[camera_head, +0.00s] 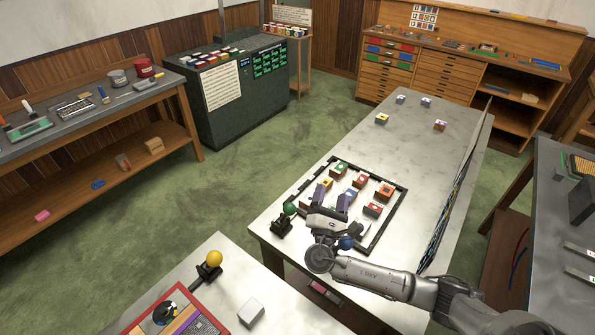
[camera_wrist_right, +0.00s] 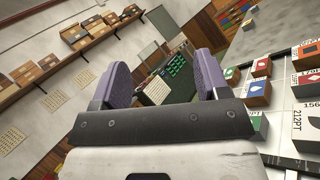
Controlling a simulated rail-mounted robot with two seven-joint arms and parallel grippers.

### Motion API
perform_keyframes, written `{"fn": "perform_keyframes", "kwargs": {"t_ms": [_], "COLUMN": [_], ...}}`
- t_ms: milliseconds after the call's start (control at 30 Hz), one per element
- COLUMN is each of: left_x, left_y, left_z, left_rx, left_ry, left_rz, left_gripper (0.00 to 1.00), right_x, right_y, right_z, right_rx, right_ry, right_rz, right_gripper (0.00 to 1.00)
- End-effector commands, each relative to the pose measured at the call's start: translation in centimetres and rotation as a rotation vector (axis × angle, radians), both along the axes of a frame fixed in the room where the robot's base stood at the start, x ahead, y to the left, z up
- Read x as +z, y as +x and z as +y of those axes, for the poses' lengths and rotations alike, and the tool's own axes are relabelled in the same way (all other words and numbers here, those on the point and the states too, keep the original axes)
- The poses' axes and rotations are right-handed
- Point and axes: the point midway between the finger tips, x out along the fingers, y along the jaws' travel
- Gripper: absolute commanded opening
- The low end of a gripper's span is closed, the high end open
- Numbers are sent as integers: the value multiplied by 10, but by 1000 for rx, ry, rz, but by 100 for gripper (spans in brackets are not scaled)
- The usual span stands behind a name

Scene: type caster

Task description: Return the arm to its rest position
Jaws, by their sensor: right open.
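My right gripper (camera_head: 333,200) hangs over the near left part of the dark-framed tray on the metal table, its arm coming in from the lower right. In the right wrist view its two purple fingers (camera_wrist_right: 160,82) stand wide apart with nothing between them. The framed tray (camera_head: 391,217) holds several coloured type blocks, among them an orange one (camera_head: 385,191) and a red one (camera_head: 373,209). The blocks also show at the right of the wrist view, one with a green face (camera_wrist_right: 257,126). My left gripper is not in view.
A green-knobbed lever (camera_head: 284,217) stands close left of the gripper. A blue knob (camera_head: 346,243) is just below it. A thin upright panel (camera_head: 456,200) runs along the table's right side. Several small blocks (camera_head: 382,119) sit at the far end. The table's middle is clear.

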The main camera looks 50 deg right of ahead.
Motion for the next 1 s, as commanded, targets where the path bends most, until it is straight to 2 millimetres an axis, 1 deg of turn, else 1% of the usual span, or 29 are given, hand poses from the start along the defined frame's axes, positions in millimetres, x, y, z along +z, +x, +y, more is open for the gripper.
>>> {"fn": "perform_keyframes", "kwargs": {"t_ms": [333, 467, 533, 567, 633, 767, 867, 900, 967, 1000], "left_x": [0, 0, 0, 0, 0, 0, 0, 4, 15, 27], "left_y": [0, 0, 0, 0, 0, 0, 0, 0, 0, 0], "left_z": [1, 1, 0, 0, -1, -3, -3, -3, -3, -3], "left_rx": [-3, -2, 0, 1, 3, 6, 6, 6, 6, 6], "left_ry": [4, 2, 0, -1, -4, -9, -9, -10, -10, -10], "left_rz": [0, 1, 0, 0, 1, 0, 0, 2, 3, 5], "left_gripper": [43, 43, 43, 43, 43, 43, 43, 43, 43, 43], "right_x": [0, 0, -5, -10, -21, -34, -44, -46, -46, -43], "right_y": [0, 0, 0, 0, 2, 4, 5, 3, -4, -13], "right_z": [0, 0, -3, -5, -5, 5, 30, 45, 73, 95], "right_rx": [10, 58, 97, 114, 158, 217, 235, 233, 216, 192], "right_ry": [9, 62, 137, 190, 360, 704, 1008, 1142, 1351, 1494], "right_rz": [-19, -120, -199, -233, -325, -490, -606, -643, -678, -682], "right_gripper": [68, 68, 68, 68, 68, 68, 68, 68, 68, 68]}}
